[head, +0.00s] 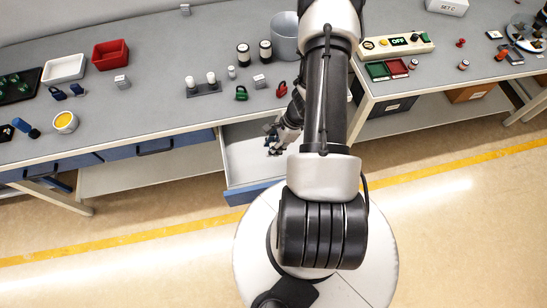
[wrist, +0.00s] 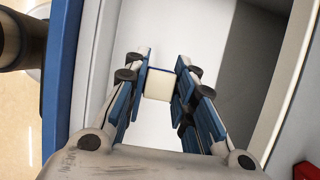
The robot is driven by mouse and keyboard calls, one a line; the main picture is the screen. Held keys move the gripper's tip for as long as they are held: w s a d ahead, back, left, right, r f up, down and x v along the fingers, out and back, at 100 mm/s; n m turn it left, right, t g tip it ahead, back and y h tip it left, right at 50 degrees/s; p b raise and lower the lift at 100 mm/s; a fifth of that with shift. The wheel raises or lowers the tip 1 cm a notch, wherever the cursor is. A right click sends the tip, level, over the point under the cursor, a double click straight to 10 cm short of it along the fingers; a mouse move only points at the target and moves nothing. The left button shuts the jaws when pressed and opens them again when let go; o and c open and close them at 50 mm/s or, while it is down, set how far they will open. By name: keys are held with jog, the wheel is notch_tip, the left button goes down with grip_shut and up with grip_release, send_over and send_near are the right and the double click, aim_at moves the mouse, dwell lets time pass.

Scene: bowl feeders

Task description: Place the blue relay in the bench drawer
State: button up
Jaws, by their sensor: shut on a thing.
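The bench drawer (head: 240,194) is pulled open under the front edge of the bench. Its blue front also shows at the left of the wrist view (wrist: 62,70). My gripper (wrist: 161,80) is shut on the blue relay (wrist: 158,86), a small block with a cream side and a blue top edge, held between the fingertips. The pale drawer floor lies behind the relay in the wrist view; I cannot tell whether the relay touches it. In the head view my gripper (head: 272,149) is over the open drawer, and the relay cannot be made out there.
A green padlock (head: 241,93) and a red padlock (head: 282,89) sit on the bench above the drawer. A grey bin (head: 285,38), a white tray (head: 64,69) and a red tray (head: 110,54) stand farther back. The drawer floor around the relay looks clear.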

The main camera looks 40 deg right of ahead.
notch_tip(320, 180, down, 11)
jog(key=shift+r+b, duration=0.1)
jog(key=shift+b, duration=1)
jog(key=shift+f, duration=0.2)
jog(key=o, duration=1.1)
jog(key=shift+c, duration=0.2)
